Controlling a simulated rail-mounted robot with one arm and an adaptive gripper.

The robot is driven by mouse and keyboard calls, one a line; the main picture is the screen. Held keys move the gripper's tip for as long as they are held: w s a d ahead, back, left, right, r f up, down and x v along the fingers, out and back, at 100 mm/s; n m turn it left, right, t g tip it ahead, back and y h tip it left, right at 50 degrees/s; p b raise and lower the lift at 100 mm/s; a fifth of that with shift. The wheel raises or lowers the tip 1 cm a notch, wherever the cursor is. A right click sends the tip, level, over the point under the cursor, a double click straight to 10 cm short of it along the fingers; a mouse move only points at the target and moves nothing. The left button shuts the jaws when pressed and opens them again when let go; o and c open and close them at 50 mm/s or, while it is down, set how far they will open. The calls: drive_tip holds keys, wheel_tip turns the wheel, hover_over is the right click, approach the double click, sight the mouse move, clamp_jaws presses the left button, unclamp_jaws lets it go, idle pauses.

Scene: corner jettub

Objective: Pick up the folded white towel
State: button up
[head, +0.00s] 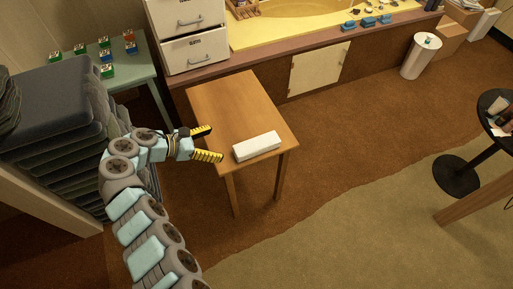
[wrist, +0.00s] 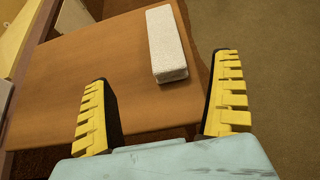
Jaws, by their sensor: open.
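The folded white towel (head: 257,146) is a long white block lying flat on a small wooden table (head: 236,105), near the table's front right edge. It also shows in the wrist view (wrist: 167,44), ahead of my fingers and between their lines. My gripper (head: 207,143) is at the table's left side, left of the towel and apart from it. In the wrist view my gripper (wrist: 160,100) has its two yellow ridged fingers spread wide with nothing between them.
A stack of dark grey chairs (head: 75,95) stands close to my arm at the left. A green table (head: 125,70) with small boxes is behind it. A white drawer cabinet (head: 190,50) stands behind the wooden table.

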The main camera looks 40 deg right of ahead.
approach(255, 144)
drive_tip(key=x, duration=0.5)
drive_tip(key=shift+d+r, duration=0.2)
drive_tip(key=shift+d, duration=0.15)
drive_tip(key=shift+a+f+b+x, duration=0.1)
drive_tip(key=shift+f+b+x, duration=0.2)
drive_tip(key=shift+x, duration=0.9)
drive_tip(key=shift+a+f+b+x, duration=0.15)
drive_tip(key=shift+b+x, duration=0.2)
drive_tip(key=shift+x, duration=0.8)
drive_tip(key=shift+s+d, duration=0.1)
drive_tip(key=shift+d, duration=0.25)
drive_tip(key=shift+c, duration=0.2)
drive_tip(key=c, duration=1.3)
